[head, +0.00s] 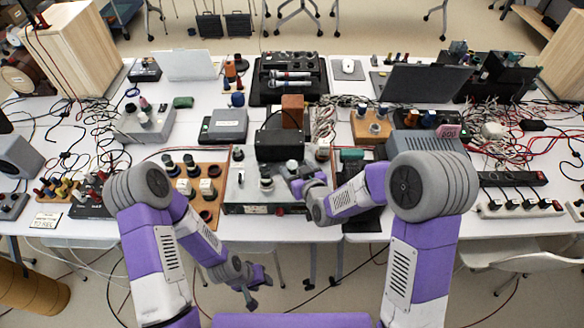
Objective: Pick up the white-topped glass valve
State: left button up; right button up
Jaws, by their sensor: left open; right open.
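Several small round parts with white or pale tops stand near the table's front edge, and I cannot tell for sure which is the white-topped glass valve. One white-topped part (207,187) is on the wooden board at left. Another pale-topped part (322,149) is at the back right of the grey metal unit (245,190). My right gripper (300,181) is open over the right part of this unit, close to its dark-capped parts; contact cannot be told. My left gripper (260,289) is open and empty, low in front of the table.
The wooden board (211,207) holds dark and white parts. A black box (279,145) stands behind the grey unit. Laptops, including a black one (425,83), cable heaps (510,145) and power strips (519,208) crowd the white table. Free floor shows below the front edge.

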aim_at(294, 164)
jog(key=x, duration=0.5)
jog(key=shift+d+f, duration=0.15)
jog(key=shift+w, duration=0.1)
jog(key=c, duration=1.1)
